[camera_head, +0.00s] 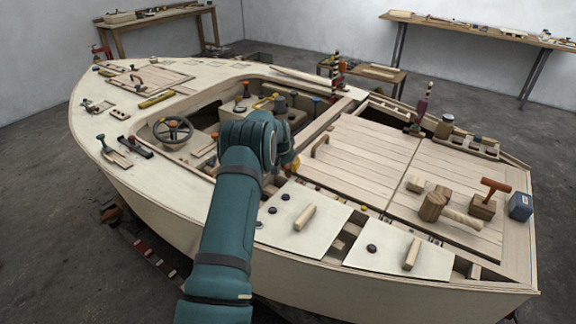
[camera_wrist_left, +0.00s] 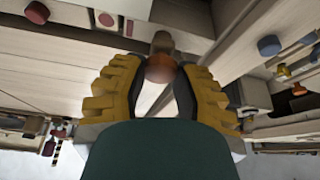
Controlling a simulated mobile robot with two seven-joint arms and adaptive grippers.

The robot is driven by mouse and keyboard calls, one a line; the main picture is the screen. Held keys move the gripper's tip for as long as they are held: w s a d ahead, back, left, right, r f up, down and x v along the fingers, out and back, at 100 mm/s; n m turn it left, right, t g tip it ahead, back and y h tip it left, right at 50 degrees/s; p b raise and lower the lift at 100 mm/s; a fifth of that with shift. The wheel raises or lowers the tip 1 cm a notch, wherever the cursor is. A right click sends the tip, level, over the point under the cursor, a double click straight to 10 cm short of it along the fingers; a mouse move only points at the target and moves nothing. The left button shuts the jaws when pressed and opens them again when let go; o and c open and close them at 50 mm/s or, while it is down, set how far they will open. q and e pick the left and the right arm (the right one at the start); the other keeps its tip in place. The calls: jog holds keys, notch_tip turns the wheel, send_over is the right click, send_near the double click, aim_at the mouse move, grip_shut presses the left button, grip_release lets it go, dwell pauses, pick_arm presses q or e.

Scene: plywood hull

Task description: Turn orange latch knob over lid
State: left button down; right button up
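In the left wrist view, my left gripper (camera_wrist_left: 161,75) has its two yellow fingers with dark pads on either side of a brown-orange round knob (camera_wrist_left: 160,68). The knob nearly fills the gap between the pads. Whether the pads press on it cannot be told. In the head view my left arm reaches over the near side of the hull, and its wrist (camera_head: 252,142) hides most of the gripper and the knob. Pale lid panels, one to the right of the wrist (camera_head: 303,216), carry dark knobs and wooden handles. My right gripper is not in view.
A mallet (camera_head: 447,211), wooden blocks and a blue box (camera_head: 520,206) lie on the planked deck at right. A steering wheel (camera_head: 172,130) stands left of my arm. A striped post (camera_head: 335,75) rises behind it. Workbenches line the walls.

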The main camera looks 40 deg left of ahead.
pick_arm(q)
jog(key=shift+a+f+m+b, duration=0.15)
jog(key=shift+m+b, duration=0.15)
jog(key=shift+b, duration=0.25)
jog(key=shift+m, duration=0.3)
jog(key=shift+m+h+b, duration=0.3)
jog(key=shift+b, duration=0.05)
jog(key=shift+r, duration=0.2)
jog(key=c, duration=0.6)
grip_release()
